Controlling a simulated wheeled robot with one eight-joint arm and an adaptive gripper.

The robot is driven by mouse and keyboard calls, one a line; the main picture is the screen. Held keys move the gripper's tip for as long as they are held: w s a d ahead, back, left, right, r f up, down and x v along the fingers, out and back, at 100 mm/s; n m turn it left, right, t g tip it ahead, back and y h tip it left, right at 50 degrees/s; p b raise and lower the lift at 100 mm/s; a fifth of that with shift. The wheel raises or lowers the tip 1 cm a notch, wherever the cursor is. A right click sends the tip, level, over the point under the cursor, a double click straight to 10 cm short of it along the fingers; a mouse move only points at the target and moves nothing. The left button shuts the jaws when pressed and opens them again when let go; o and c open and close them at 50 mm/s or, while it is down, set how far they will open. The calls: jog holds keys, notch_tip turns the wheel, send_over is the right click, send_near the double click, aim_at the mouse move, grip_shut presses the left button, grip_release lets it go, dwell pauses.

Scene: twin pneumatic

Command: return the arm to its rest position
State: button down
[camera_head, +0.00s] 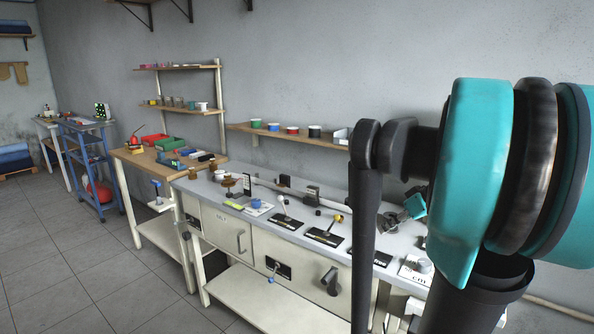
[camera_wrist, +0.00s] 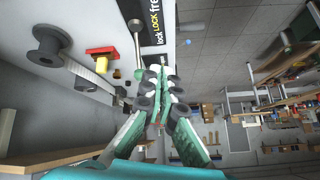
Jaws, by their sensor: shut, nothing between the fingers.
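My gripper (camera_wrist: 160,80) shows in the middle of the wrist view, its green and dark fingers brought together with nothing between them. It appears above or beside the workbench, clear of the objects there as far as I can see. In the head view, the large teal and black joints of my arm (camera_head: 478,180) fill the right side and hide part of the bench. A small teal and dark shape shows behind the arm over the bench's right part; I cannot tell for sure that it is my gripper.
The grey workbench (camera_head: 225,190) carries levers on black plates (camera_head: 323,237). A wall shelf (camera_head: 273,130) with several cups is above it. In the wrist view, a lever (camera_wrist: 137,45), a lock/free label (camera_wrist: 155,22) and a dark spool (camera_wrist: 50,45) are near. Tiled floor (camera_head: 60,265) is open at left.

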jog(key=s+a+f+m+h, duration=0.3)
jog(key=s+f, duration=0.3)
jog(key=f, duration=0.3)
jog(key=s+a+f+m+h, duration=0.3)
jog(key=s+f, duration=0.4)
jog(key=f, duration=0.3)
jog(key=shift+a+m+g, duration=0.2)
jog(key=shift+m+g, duration=0.2)
